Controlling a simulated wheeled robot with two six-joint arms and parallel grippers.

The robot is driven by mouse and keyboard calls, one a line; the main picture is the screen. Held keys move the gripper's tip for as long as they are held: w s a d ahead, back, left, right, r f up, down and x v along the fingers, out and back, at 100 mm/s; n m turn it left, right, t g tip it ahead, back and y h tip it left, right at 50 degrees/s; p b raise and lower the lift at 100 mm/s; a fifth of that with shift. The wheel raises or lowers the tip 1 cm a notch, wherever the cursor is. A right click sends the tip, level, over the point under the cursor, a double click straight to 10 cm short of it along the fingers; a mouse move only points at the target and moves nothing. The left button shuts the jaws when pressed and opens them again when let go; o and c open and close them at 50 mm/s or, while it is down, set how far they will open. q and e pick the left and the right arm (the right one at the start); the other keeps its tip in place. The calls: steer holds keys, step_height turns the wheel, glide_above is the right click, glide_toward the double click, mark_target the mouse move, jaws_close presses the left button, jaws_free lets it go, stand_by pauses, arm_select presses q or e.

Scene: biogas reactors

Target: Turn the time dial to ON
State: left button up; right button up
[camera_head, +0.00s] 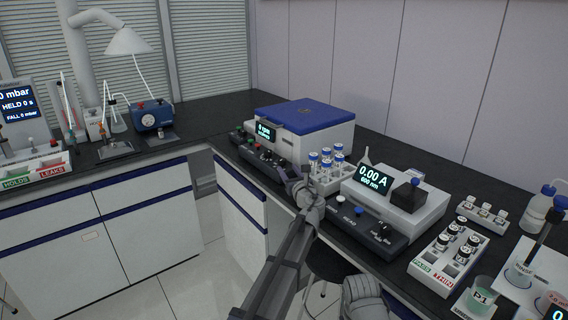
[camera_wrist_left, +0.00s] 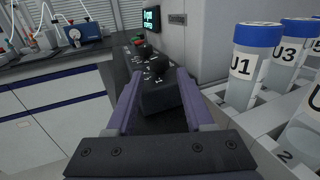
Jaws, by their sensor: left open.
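The centrifuge (camera_head: 312,138) is a white box with a blue lid at the back of the dark bench. Its dark control panel (camera_head: 262,158) has black dials plus green and red buttons, and its display reads rpm. In the left wrist view the panel (camera_wrist_left: 160,98) runs away between my fingers, with a near dial (camera_wrist_left: 158,66) and others behind. The dial labels are too small to read, so I cannot tell which is the time dial. My left gripper (camera_head: 289,174) is open and empty at the panel's near end; it also shows in the wrist view (camera_wrist_left: 158,88).
A rack of blue-capped tubes (camera_head: 327,180) stands right beside my left gripper; tube U1 (camera_wrist_left: 248,70) is close to the right finger. A photometer (camera_head: 395,200) with its own dark panel stands further right. The floor left of the bench is clear.

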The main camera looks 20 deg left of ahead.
mark_target(284, 163)
arm_select(q)
steer(key=x, duration=0.7)
steer(key=shift+s, duration=0.1)
jaws_close()
